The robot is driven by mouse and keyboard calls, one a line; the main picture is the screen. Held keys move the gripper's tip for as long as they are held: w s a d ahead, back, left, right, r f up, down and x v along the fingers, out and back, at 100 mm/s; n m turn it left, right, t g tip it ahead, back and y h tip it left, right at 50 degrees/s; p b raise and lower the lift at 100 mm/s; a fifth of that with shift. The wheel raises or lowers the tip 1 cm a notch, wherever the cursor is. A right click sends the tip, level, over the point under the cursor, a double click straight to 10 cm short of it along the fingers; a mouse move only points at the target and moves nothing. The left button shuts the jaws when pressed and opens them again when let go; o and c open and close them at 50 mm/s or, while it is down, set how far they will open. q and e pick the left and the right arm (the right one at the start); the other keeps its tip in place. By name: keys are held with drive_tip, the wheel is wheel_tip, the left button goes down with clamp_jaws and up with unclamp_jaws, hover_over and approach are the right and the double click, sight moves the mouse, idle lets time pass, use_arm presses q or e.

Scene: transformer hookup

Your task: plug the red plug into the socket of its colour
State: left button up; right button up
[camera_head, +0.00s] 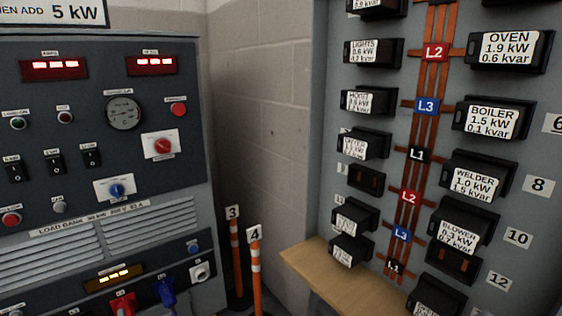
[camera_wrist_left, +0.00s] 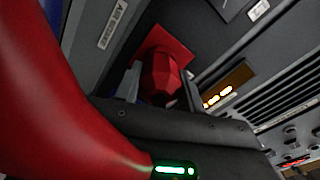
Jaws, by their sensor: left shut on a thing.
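In the left wrist view my left gripper (camera_wrist_left: 160,92) is shut on the red plug (camera_wrist_left: 160,76), which shows between its two grey fingers. Right behind the plug is a red square plate of the red socket (camera_wrist_left: 172,42). The plug overlaps this plate, and I cannot tell whether its tip is inside. In the head view the red socket (camera_head: 123,304) is at the bottom edge, below the amber display, partly cut off. No gripper shows in the head view. A thick red curved form (camera_wrist_left: 55,100), probably the cable, fills the left of the wrist view.
A blue socket (camera_head: 165,291) and a white one (camera_head: 200,272) sit to the right of the red one on the load bank (camera_head: 190,215). Orange-and-white posts (camera_head: 256,270) stand right of it. A breaker panel (camera_head: 330,130) and a wooden ledge (camera_head: 315,268) are on the right.

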use_arm(q)
drive_tip(key=o, duration=1.3)
drive_tip(key=shift+w+a+r, duration=0.25)
drive_tip(key=shift+a+r, duration=0.2)
drive_tip(key=shift+r, duration=0.15)
drive_tip(key=shift+c, duration=0.2)
drive_tip(key=shift+s+d+f+p, duration=0.15)
drive_tip(key=shift+s+d+p, duration=0.35)
drive_tip(key=shift+p, duration=0.2)
drive_tip(key=shift+p+v, duration=0.5)
drive_tip(key=shift+v, duration=0.4)
drive_tip(key=shift+s+d+f+p, duration=0.2)
drive_tip(key=shift+s+d+p, duration=0.25)
drive_tip(key=shift+s, duration=0.1)
drive_tip(key=shift+s+d+f, duration=0.1)
drive_tip(key=shift+s+d, duration=0.15)
drive_tip(key=shift+s, duration=0.05)
